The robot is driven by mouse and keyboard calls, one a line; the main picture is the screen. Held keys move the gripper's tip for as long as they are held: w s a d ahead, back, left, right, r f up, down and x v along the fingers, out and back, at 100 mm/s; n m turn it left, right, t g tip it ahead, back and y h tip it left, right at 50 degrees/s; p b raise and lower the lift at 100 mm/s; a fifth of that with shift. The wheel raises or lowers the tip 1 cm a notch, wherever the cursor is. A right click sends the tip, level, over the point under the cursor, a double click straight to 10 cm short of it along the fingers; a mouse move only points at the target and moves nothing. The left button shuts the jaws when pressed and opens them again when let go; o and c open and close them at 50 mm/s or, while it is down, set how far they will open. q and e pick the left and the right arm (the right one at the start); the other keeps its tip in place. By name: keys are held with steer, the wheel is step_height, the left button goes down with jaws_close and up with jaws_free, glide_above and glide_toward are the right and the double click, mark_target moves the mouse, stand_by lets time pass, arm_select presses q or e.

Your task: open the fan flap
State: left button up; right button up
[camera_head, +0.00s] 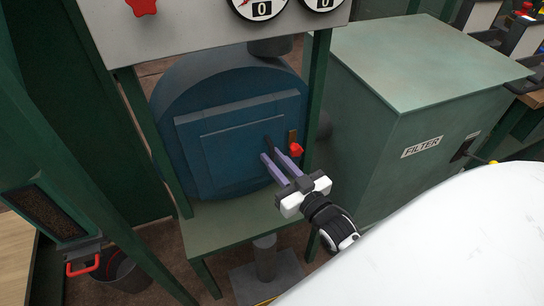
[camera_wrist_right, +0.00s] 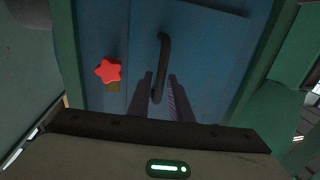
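The fan flap is a square blue door (camera_head: 225,155) on the front of a round blue fan housing (camera_head: 200,80); it looks shut. A dark upright bar handle (camera_head: 268,142) sits near its right edge, and it also shows in the right wrist view (camera_wrist_right: 164,55). A red star knob (camera_head: 296,150) is right of the handle, on a brown plate; the wrist view shows it left of the handle (camera_wrist_right: 108,70). My right gripper (camera_head: 271,155) is open at the handle, its fingers apart on either side of the handle's lower end (camera_wrist_right: 160,90). Contact cannot be told. My left gripper is out of view.
A green frame post (camera_head: 316,90) stands right of the housing, and a green filter cabinet (camera_head: 395,120) beyond it. A grey gauge panel (camera_head: 200,25) hangs above. A green ledge (camera_head: 235,222) lies below the door. A dark bucket (camera_head: 125,272) stands at lower left.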

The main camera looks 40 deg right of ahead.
steer(key=shift+w, duration=0.65)
jaws_close()
steer(key=shift+a, duration=0.1)
